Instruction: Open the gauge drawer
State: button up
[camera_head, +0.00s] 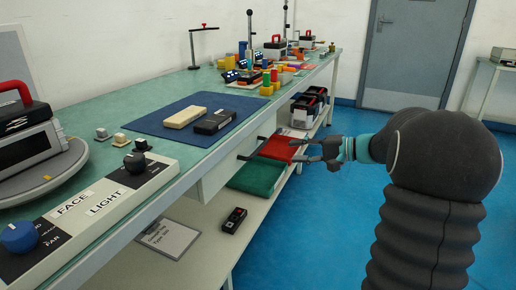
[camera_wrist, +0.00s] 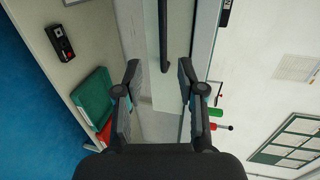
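The gauge drawer is the pale drawer front (camera_head: 222,172) under the workbench edge, and it looks shut. Its dark bar handle (camera_head: 259,147) shows in the head view. In the wrist view the handle (camera_wrist: 163,38) runs up the picture at top centre, on a pale front. My gripper (camera_head: 299,150) is out over the aisle side of the bench, right of the handle and apart from it. In the wrist view my gripper (camera_wrist: 158,65) has its two fingers spread with nothing between them. The lower end of the handle lies near the line between the fingertips.
The green bench top (camera_head: 165,150) overhangs the drawer. Below, a lower shelf (camera_head: 205,215) carries a green bin (camera_head: 257,177), a red bin (camera_head: 280,148) and a black handheld device (camera_head: 234,220). The blue floor (camera_head: 310,235) beside the bench is clear.

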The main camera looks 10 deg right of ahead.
aim_at(260, 146)
jog(key=x, duration=0.4)
jog(key=w+x, duration=0.1)
jog(key=x, duration=0.4)
jog(key=d+p+x, duration=0.1)
jog(key=x, duration=0.3)
jog(key=shift+w+a+r, duration=0.15)
jog(key=shift+w+a, duration=0.05)
jog(key=shift+w, duration=0.1)
grip_shut()
